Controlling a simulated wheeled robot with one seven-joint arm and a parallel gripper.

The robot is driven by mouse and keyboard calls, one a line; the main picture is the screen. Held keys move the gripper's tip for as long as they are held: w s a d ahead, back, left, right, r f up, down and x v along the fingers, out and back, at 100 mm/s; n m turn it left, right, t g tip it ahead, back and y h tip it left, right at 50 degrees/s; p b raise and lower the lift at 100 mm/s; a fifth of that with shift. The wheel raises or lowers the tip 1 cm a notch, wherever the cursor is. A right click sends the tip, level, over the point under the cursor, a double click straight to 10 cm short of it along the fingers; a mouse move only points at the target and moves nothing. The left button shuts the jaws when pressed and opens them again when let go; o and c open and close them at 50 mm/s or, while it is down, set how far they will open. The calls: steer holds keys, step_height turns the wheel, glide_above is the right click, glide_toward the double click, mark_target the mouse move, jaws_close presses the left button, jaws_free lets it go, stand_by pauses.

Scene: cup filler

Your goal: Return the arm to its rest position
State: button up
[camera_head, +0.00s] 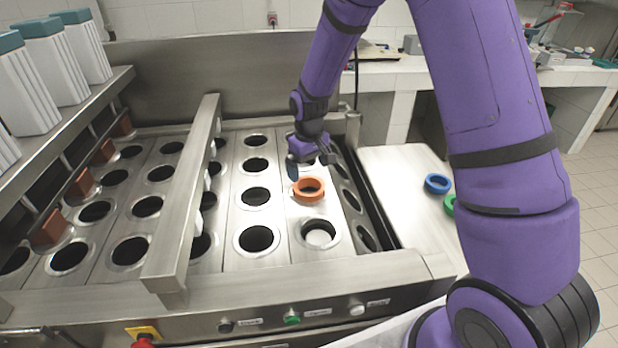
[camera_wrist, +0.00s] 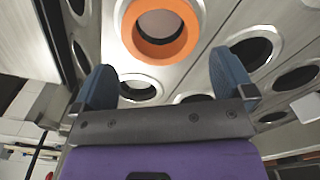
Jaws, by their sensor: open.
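My gripper (camera_head: 311,160) is at the end of my purple arm, over the right part of the cup filler (camera_head: 225,259). In the wrist view the two blue fingers of my gripper (camera_wrist: 166,88) are wide apart with nothing between them. An orange ring (camera_head: 308,189) sits at a hole just in front of my gripper. In the wrist view the orange ring (camera_wrist: 160,53) lies beyond the fingertips, apart from them. A hole in front of the ring holds something pale (camera_head: 318,234).
A steel bar (camera_head: 190,185) runs above the rows of holes. A blue ring (camera_head: 438,183) and a green ring (camera_head: 449,204) lie on the side table (camera_head: 400,165) at right. White boxes with teal tops (camera_head: 51,62) stand on a shelf at left.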

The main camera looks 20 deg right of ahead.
steer(key=s+d+r+m+t, duration=0.1)
steer(key=s+r, duration=0.4)
steer(key=r, duration=0.3)
steer(key=s+d+r+t, duration=0.15)
steer(key=s+r, duration=0.25)
steer(key=r, duration=0.4)
steer(key=s+d+r+m, duration=0.1)
steer(key=s+d+r, duration=0.1)
steer(key=s+r, duration=0.45)
steer(key=s+d+r+m+t, duration=0.1)
steer(key=s+r, duration=0.2)
steer(key=s, duration=0.5)
steer(key=s+d+r+t, duration=0.1)
steer(key=s+r, duration=0.3)
steer(key=s, duration=0.4)
steer(key=shift+s+d+r+m+t, duration=0.15)
steer(key=shift+s+d+m+t, duration=0.1)
steer(key=shift+m+t, duration=0.15)
